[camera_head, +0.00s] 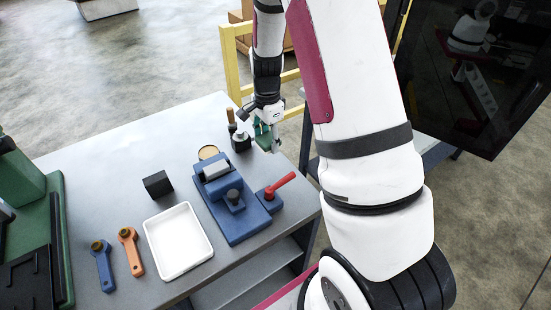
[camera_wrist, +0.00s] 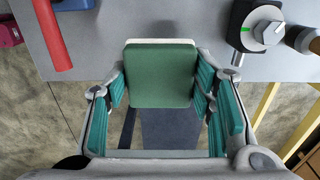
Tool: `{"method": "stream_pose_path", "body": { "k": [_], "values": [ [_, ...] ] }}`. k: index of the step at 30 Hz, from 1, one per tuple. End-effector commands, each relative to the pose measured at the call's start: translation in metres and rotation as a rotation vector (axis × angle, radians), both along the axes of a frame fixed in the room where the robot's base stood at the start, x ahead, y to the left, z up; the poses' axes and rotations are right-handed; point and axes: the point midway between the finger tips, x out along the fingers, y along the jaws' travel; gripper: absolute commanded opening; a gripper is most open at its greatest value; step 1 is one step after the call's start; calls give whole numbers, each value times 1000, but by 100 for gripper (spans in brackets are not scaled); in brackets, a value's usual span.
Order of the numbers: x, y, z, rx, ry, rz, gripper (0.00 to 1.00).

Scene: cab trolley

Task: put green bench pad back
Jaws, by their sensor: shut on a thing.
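The green bench pad (camera_wrist: 160,75) is a flat, rounded square with a pale strip along its far edge, seen face-on in the wrist view. My gripper (camera_wrist: 160,82) has its teal-lined fingers shut on the pad's left and right sides. In the head view my gripper (camera_head: 267,138) is at the table's far right edge, beside a small black block with a light knob (camera_head: 241,140). The pad is hard to tell from the teal fingers there. In the wrist view the pad overlaps the table edge, with floor and a lower shelf showing beneath; its height is unclear.
A blue fixture (camera_head: 238,222) with a red handle (camera_head: 280,185) stands near the right edge. The grey table (camera_head: 105,150) also holds a white tray (camera_head: 178,242), a black cube (camera_head: 157,184), a round disc (camera_head: 208,152) and two wrench-like tools. A yellow rail (camera_head: 229,62) stands behind.

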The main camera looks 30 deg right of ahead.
Motion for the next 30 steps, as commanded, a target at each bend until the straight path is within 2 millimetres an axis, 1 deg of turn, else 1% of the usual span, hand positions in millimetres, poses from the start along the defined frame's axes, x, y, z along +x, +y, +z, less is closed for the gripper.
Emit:
{"method": "stream_pose_path", "body": {
  "k": [1, 3, 6, 10, 15, 18, 30],
  "values": [
    [-3, 0, -10, 2, 6, -1, 23],
    [-2, 0, -22, 2, 5, -1, 23],
    [-2, 0, -33, 1, 3, -1, 23],
    [-1, 0, -43, 1, 2, 0, 23],
    [-2, -1, -67, 1, 4, -2, 23],
    [-1, 0, -76, 1, 2, -1, 23],
    [0, 0, -82, 0, 1, -1, 23]
  ]
}}
